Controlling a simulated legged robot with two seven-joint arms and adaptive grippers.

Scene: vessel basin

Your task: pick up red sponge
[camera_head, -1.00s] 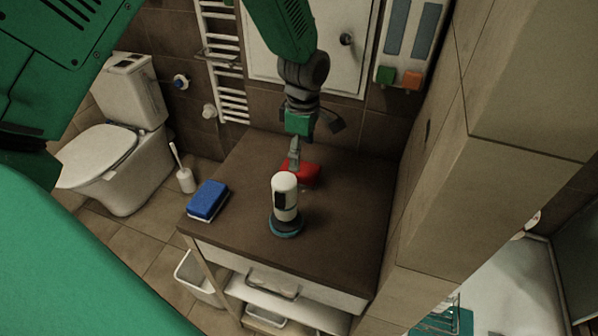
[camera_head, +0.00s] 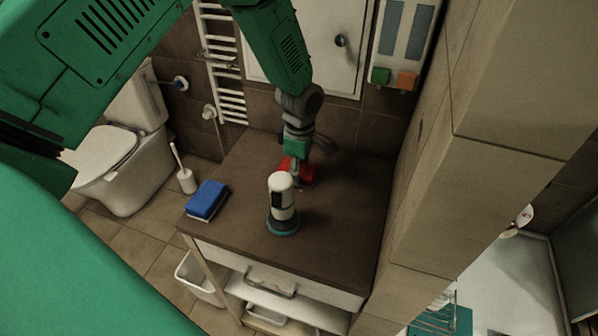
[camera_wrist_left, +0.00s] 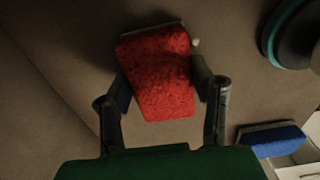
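The red sponge (camera_head: 308,175) lies on the dark countertop (camera_head: 345,225), behind the white bottle-like device, and is partly hidden by my left gripper (camera_head: 296,170). In the left wrist view the red sponge (camera_wrist_left: 160,70) fills the space between the fingers of my left gripper (camera_wrist_left: 160,76). The fingers are spread wide, one on each side of it, with their tips very near its edges. I cannot tell whether they touch it. My right gripper is in neither view.
A white device with a teal base (camera_head: 283,205) stands close in front of the red sponge. A blue sponge (camera_head: 207,199) lies at the counter's left edge. A tiled wall (camera_head: 420,170) bounds the right side. The counter's front right is clear.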

